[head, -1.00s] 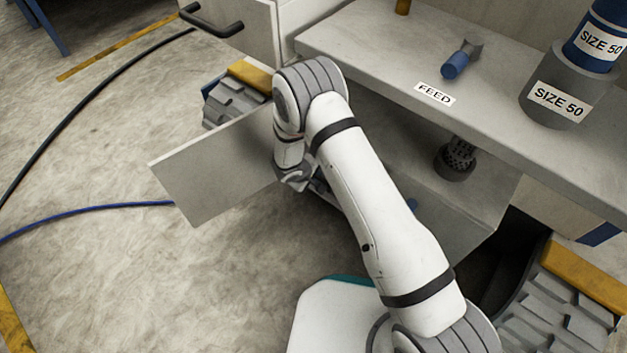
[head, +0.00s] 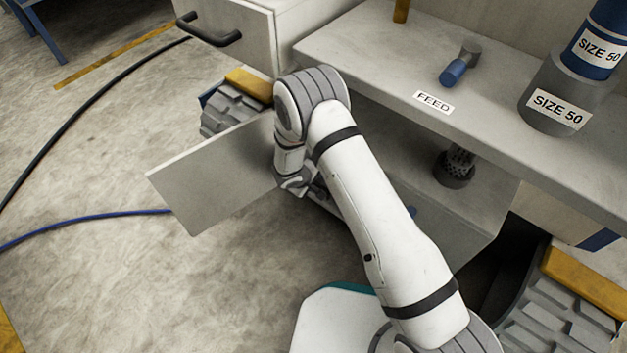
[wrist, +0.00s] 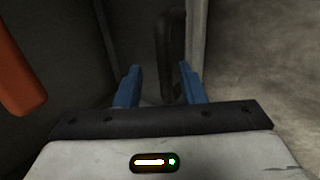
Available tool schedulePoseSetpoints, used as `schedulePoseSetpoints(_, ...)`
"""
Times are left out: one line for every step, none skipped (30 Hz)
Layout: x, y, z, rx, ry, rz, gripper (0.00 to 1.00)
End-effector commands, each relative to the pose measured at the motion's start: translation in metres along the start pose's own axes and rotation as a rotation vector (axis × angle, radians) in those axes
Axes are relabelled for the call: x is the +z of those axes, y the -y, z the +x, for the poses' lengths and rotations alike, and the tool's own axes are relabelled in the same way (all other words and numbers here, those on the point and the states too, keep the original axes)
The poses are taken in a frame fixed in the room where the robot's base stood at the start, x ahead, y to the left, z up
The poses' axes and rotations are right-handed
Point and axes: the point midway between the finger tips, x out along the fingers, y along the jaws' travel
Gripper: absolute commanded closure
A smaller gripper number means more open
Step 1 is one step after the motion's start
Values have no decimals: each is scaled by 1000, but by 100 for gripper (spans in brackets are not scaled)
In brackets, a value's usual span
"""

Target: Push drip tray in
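No part in view can be picked out for certain as the drip tray. In the head view a grey compartment (head: 455,215) lies under the shelf, and a flat grey panel (head: 205,180) sticks out to the left, beside my arm. My gripper is mostly hidden behind my wrist in the head view. In the wrist view my gripper (wrist: 158,84) is open, its two blue fingers apart. A dark upright bar (wrist: 171,45), like a handle, shows between and beyond the fingertips; I cannot tell whether they touch it. A pale panel edge (wrist: 197,40) stands just right of it.
A shelf marked FEED (head: 433,102) overhangs the compartment, with a dark slotted cylinder (head: 455,168) below it. A drawer front with a black handle (head: 210,32) is at upper left. An orange object (wrist: 18,75) is left in the wrist view. Hoses (head: 90,222) cross the open floor.

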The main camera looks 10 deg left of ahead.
Motion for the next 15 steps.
schedulePoseSetpoints(-1, -1, -6, 0, -1, -1, 64)
schedulePoseSetpoints(-1, -1, -9, 0, -1, -1, 64)
schedulePoseSetpoints(-1, -2, -14, 1, -2, -1, 64)
schedulePoseSetpoints(-1, -2, -19, 1, -2, -1, 64)
schedulePoseSetpoints(-1, -3, -24, 1, -2, -1, 64)
schedulePoseSetpoints(-1, -3, -30, 1, -2, -1, 64)
schedulePoseSetpoints(-1, -3, -36, 1, -2, -1, 64)
schedulePoseSetpoints(-1, -4, -41, 1, -2, 0, 64)
schedulePoseSetpoints(-1, -4, -49, 1, -2, 0, 64)
schedulePoseSetpoints(-2, -4, -54, 1, -3, -1, 64)
schedulePoseSetpoints(-2, -4, -59, 2, -3, -1, 64)
schedulePoseSetpoints(-2, -4, -64, 2, -3, -1, 64)
schedulePoseSetpoints(-2, -4, -68, 2, -2, 0, 64)
schedulePoseSetpoints(-2, -3, -71, 2, -2, 0, 64)
schedulePoseSetpoints(-2, -3, -73, 2, -2, 0, 64)
